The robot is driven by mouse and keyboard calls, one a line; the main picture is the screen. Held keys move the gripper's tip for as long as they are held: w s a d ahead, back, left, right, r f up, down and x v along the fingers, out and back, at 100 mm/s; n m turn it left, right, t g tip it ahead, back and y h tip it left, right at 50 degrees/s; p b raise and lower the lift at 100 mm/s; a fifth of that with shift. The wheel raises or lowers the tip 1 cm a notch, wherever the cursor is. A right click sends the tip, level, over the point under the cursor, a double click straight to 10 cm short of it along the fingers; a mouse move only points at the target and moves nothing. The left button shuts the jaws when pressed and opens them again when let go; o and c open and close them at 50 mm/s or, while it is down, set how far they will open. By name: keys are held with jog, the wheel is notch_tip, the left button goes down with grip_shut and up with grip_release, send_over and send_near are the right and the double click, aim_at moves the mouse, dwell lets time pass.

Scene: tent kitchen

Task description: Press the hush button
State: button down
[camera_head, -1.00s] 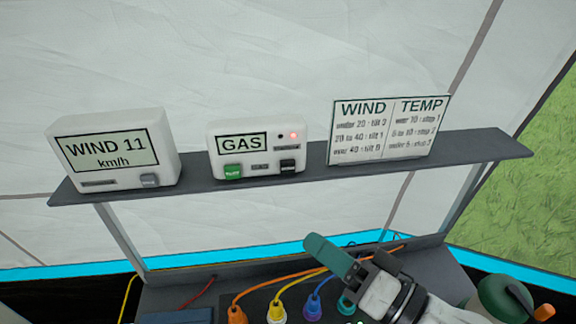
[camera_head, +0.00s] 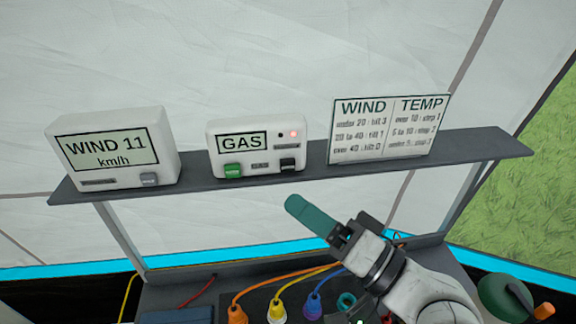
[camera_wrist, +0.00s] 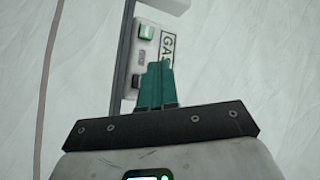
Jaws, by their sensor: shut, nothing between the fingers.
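The white GAS box (camera_head: 255,160) stands on the grey shelf in the head view. It has a green button (camera_head: 233,171) at its lower left and a black button (camera_head: 288,164) at its lower right. I cannot read which is labelled hush. A red light (camera_head: 294,134) glows at its upper right. My gripper (camera_head: 295,206), with teal fingers shut and empty, is below and in front of the shelf, apart from the box. In the wrist view my gripper (camera_wrist: 158,66) overlaps part of the GAS box (camera_wrist: 168,22); the green button (camera_wrist: 147,32) and black button (camera_wrist: 135,81) show beside it.
The shelf (camera_head: 500,150) also carries a WIND 11 km/h display (camera_head: 112,150) on the left and a WIND/TEMP sign (camera_head: 388,130) on the right. Coloured plugs with cables, one orange (camera_head: 237,312), sit below. Air in front of the box is clear.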

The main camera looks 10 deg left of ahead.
jog(key=shift+w+a+b, duration=0.1)
jog(key=shift+w+a, duration=0.15)
jog(key=shift+w, duration=0.55)
jog(key=shift+w+a+b, duration=0.15)
jog(key=shift+w+a, duration=0.05)
jog(key=shift+w, duration=0.65)
jog(key=shift+w+a+b, duration=0.1)
jog(key=shift+w+a, duration=0.15)
jog(key=shift+w, duration=0.55)
jog(key=shift+w, duration=0.15)
jog(key=shift+w+a, duration=0.1)
jog(key=shift+w, duration=0.2)
jog(key=shift+w+a, duration=0.1)
jog(key=shift+w, duration=0.3)
dwell(0.8)
dwell(0.3)
jog(key=shift+s+d, duration=0.2)
jog(key=shift+s, duration=0.65)
jog(key=shift+s, duration=0.1)
jog(key=shift+s+d, duration=0.25)
jog(key=shift+s, duration=0.5)
jog(key=shift+s+d, duration=0.2)
jog(key=shift+s, duration=0.6)
jog(key=shift+s+d, duration=0.25)
jog(key=shift+s, duration=0.5)
